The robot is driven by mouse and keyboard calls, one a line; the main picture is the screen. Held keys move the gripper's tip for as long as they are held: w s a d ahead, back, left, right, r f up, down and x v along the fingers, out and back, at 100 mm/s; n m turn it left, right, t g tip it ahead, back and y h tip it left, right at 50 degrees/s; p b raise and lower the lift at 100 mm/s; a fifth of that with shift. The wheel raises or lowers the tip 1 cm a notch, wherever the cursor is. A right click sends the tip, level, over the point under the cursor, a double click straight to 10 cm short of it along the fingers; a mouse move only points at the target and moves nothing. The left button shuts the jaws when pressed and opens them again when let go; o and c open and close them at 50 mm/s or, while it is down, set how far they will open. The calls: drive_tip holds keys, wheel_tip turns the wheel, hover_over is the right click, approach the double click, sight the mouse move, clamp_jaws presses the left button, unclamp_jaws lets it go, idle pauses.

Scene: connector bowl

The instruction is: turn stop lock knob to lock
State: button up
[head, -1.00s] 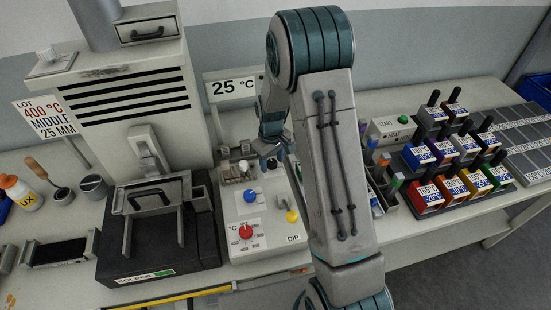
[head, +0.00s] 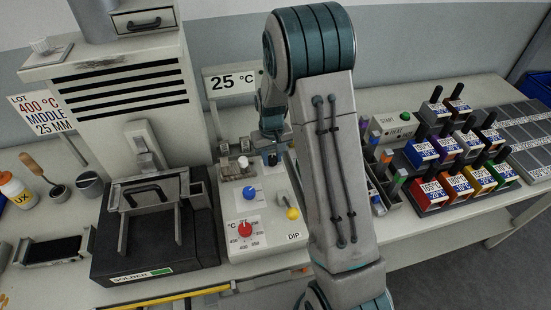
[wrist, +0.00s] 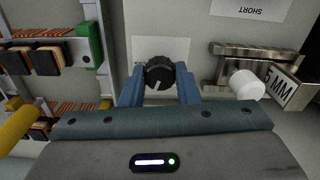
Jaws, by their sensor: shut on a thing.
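The stop lock knob, a black ribbed knob with a white pointer line (wrist: 159,73), sits on a pale panel in front of a white label in the wrist view. My gripper (wrist: 160,91) has its two blue fingers on either side of the knob, shut on it. The pointer line points down toward my gripper's palm, leaning slightly left. The label behind the knob is mostly covered. In the head view my gripper (head: 271,159) is low over the back right of the control box; the knob cannot be made out there.
Right of the knob are a metal stop rail with a white knob (wrist: 246,85) and a "5 MM" plate (wrist: 282,92). The control box also carries a blue knob (head: 250,193), red dial (head: 245,230) and yellow-tipped lever (head: 292,213).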

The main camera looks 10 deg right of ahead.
sight(272, 158)
drive_tip(key=m+b, duration=0.1)
drive_tip(key=m, duration=0.2)
drive_tip(key=shift+m, duration=0.4)
drive_tip(key=m+b, duration=0.1)
drive_tip(key=m, duration=0.2)
drive_tip(key=shift+m, duration=0.3)
drive_tip(key=m, duration=0.6)
drive_tip(key=shift+w+r+m, duration=0.1)
drive_tip(key=shift+m, duration=0.2)
drive_tip(key=o, duration=1)
wheel_tip(272, 158, up, 14)
drive_tip(key=shift+f+b, duration=0.15)
drive_tip(key=shift+b, duration=0.3)
